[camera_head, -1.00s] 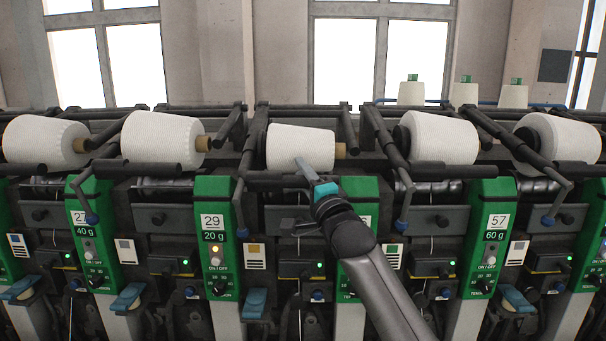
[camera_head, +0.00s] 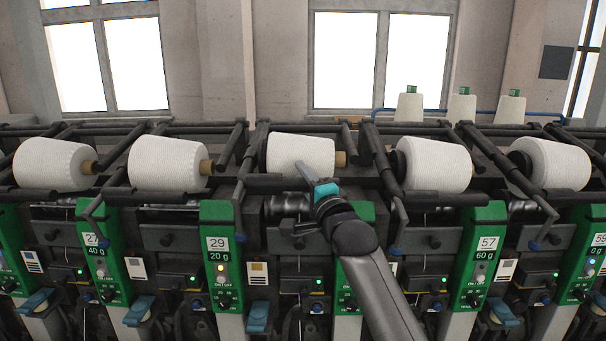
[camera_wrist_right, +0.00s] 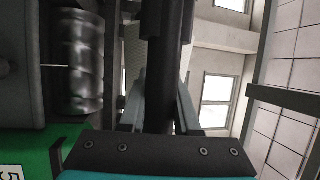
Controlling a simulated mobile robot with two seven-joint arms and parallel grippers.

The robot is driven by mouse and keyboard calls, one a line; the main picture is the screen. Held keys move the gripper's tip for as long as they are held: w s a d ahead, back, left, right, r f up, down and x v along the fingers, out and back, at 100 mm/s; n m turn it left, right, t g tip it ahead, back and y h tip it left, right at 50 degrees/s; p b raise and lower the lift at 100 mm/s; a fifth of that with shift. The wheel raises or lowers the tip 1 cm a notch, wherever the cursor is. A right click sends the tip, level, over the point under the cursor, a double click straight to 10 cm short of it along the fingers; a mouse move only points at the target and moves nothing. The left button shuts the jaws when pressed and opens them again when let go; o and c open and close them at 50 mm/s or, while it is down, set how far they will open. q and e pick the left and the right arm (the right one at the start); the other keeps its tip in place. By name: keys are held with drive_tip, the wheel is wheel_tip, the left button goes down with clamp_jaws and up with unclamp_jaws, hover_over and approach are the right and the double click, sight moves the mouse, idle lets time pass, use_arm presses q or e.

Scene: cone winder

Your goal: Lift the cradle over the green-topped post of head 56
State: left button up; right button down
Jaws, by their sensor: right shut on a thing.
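My right gripper (camera_head: 314,180) reaches in from the lower right to the middle machine head. In the right wrist view its two grey fingers (camera_wrist_right: 160,112) are shut on a dark bar (camera_wrist_right: 168,55), which appears to be the cradle (camera_head: 272,184). The cradle is in front of a white yarn cone (camera_head: 300,155). The green-topped post (camera_head: 366,213) of this head is behind my arm. Its number is hidden in the head view; the wrist view shows part of a label (camera_wrist_right: 12,172) with a 5. My left gripper is not in view.
Neighbouring heads carry white cones (camera_head: 168,163) and dark arms close on both sides. Green posts marked 29 (camera_head: 218,255) and 57 (camera_head: 481,255) flank this head. Several finished cones (camera_head: 409,106) stand on top at the back right. Space above the cones is clear.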

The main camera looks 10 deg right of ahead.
wheel_tip(320, 180, up, 4)
drive_tip(key=p, duration=0.3)
drive_tip(key=shift+s+r, duration=0.15)
drive_tip(key=shift+r, duration=0.05)
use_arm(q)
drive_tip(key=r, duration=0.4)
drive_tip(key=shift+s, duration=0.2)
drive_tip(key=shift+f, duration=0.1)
use_arm(e)
drive_tip(key=shift+f, duration=0.25)
drive_tip(key=c, duration=0.6)
unclamp_jaws()
drive_tip(key=shift+s, duration=0.1)
use_arm(q)
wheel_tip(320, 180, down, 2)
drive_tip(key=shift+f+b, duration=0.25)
drive_tip(key=shift+b, duration=1)
use_arm(e)
drive_tip(key=v, duration=1.5)
drive_tip(key=shift+s, duration=0.1)
